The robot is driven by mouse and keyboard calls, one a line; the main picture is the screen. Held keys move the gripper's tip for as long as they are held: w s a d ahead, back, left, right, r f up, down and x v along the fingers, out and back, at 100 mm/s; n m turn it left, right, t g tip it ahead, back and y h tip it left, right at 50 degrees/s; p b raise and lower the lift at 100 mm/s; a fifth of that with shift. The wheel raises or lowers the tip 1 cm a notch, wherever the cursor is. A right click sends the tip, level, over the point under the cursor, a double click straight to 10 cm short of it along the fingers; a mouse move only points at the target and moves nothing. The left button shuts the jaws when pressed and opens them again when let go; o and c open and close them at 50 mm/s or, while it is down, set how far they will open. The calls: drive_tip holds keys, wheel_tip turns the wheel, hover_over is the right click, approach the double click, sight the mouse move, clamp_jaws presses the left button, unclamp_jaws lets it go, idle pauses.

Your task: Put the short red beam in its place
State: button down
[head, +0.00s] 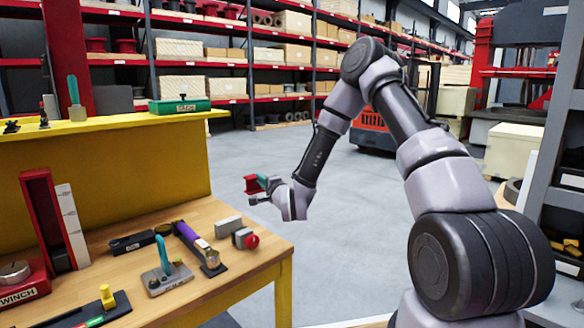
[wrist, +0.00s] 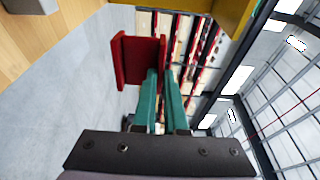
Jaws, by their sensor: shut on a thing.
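The short red beam (head: 251,185) is an I-shaped piece held in the air past the table's right corner, over the floor. The place for the short beam cannot be told from these frames.
The wooden table (head: 222,283) holds an upright red channel (head: 40,215) with a white scale, a winch (head: 18,275), a teal-handled fixture (head: 166,268), a purple-handled tool (head: 195,240) and a red button box (head: 245,238). A yellow raised shelf (head: 120,123) runs behind.

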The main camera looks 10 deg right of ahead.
drive_tip(key=s+a+f+n+y, duration=0.1)
drive_tip(key=s+a+f, duration=0.1)
drive_tip(key=a, duration=0.6)
drive_tip(key=shift+s+f+g+y, duration=0.15)
drive_tip(key=shift+s+g+y, duration=0.2)
drive_tip(key=shift+s, duration=0.5)
drive_tip(key=shift+d, duration=0.1)
drive_tip(key=shift+f, duration=2.9)
drive_tip(key=shift+f, duration=1.25)
drive_tip(key=shift+r, duration=1)
drive_tip(key=shift+f, duration=1.2)
